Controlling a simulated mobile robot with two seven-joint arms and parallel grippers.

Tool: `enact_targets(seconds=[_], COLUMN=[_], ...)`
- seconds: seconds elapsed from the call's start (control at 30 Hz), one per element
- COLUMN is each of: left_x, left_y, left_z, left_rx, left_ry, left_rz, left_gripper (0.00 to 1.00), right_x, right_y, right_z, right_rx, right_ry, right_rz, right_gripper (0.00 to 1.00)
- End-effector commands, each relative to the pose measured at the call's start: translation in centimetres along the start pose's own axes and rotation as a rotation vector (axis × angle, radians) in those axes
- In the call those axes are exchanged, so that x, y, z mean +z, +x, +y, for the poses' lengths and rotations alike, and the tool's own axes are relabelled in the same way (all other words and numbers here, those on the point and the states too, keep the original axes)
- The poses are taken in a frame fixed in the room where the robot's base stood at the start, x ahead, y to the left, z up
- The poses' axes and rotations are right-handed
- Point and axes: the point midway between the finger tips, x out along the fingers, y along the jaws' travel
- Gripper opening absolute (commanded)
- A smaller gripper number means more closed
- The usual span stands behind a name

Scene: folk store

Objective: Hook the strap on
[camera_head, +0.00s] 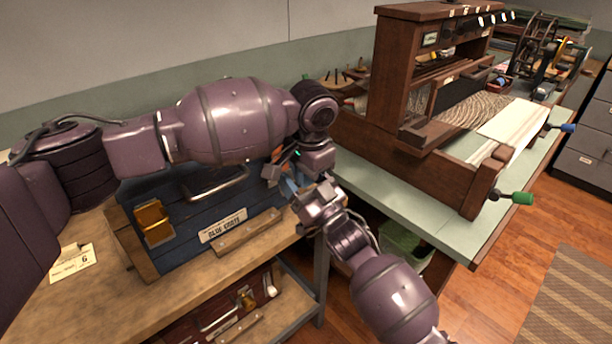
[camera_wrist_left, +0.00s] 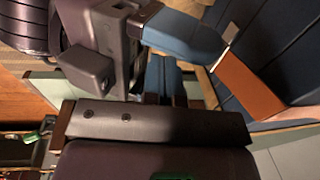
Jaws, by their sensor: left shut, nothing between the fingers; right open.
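A blue crate (camera_head: 190,237) with a wooden frame, a handle and a paper label stands on the wooden bench. A brass-coloured fitting (camera_head: 152,222) is on its front left. In the head view a little blue (camera_head: 288,187) shows between the grippers. My left gripper (camera_head: 276,172) is shut and empty at the crate's right end. My right gripper (camera_head: 300,192) is open just below it, close to the strap. The hook point is hidden.
A wooden loom (camera_head: 410,90) stands on a pale green table (camera_head: 375,180) to the right. A tag (camera_head: 73,262) lies on the bench (camera_head: 90,310). Tools lie on the shelf below. The wooden floor (camera_head: 500,300) is clear at lower right, beside a striped rug (camera_head: 575,305).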

Motion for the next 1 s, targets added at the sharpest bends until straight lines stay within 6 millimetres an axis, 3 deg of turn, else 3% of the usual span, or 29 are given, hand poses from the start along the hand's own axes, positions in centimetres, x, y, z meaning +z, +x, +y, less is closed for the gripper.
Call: enact_targets(seconds=[0.17,0.6,1.0], left_x=[0.0,-0.1,-0.1], left_y=[-0.2,-0.3,-0.3], left_z=[0.0,0.0,0.0], left_rx=[-0.001,-0.001,-0.001], left_ry=[0.001,0.001,0.001], left_rz=[0.002,0.003,0.003], left_gripper=[0.00,0.00,0.00], right_x=[0.1,0.1,1.0], right_y=[-2.0,-9.9,-13.8], right_z=[0.1,0.0,-0.2], right_rx=[0.002,0.001,0.018], right_ry=[0.000,0.002,0.013], right_rz=[-0.004,-0.002,-0.028], right_gripper=[0.65,0.65,0.65])
